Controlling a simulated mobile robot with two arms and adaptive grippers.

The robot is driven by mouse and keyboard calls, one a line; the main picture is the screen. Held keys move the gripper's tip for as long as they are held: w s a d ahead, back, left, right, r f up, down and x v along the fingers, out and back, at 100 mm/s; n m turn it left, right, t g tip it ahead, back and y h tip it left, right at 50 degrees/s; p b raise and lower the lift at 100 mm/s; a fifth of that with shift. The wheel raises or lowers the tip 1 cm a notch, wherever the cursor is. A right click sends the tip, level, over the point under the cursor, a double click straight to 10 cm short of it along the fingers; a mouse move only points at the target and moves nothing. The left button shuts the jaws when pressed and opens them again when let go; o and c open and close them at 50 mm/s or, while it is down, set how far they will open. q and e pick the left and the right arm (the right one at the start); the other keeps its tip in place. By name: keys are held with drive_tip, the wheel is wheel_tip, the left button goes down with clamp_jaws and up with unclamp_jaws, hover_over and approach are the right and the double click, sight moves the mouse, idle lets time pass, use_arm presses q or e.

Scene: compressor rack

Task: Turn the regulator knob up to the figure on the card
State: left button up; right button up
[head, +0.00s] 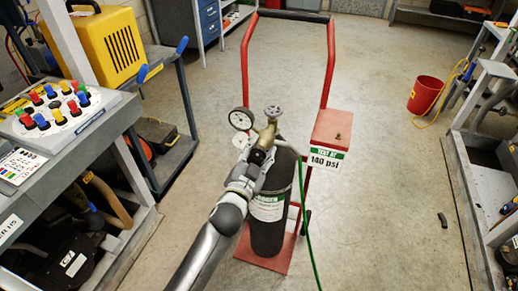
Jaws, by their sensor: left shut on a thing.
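A dark gas cylinder (268,230) stands upright on a red hand truck (331,65). At its top are a grey valve handwheel (273,111), a brass regulator (266,135) and a round white-faced gauge (241,119). A second gauge is partly hidden just below. The gauge readings are too small to tell. The card (327,158) on the hand truck's red box reads "TEST AT 140 psi". My left gripper (257,160) is at the near side of the regulator, shut on its knob. The gripper hides the knob. My right gripper is not in view.
A green hose (301,190) runs from the regulator down the cylinder's right side. A bench with a coloured-knob panel (50,108) and a cart with a yellow case (95,45) stand left. A red bucket (425,95) and a rack stand right. Open floor surrounds the hand truck.

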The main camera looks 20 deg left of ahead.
use_arm(q)
drive_tip(key=shift+m, duration=1.1)
drive_tip(key=o, duration=1)
drive_tip(key=shift+o, duration=0.2)
drive_tip(key=s, duration=1.2)
drive_tip(key=shift+a, duration=0.15)
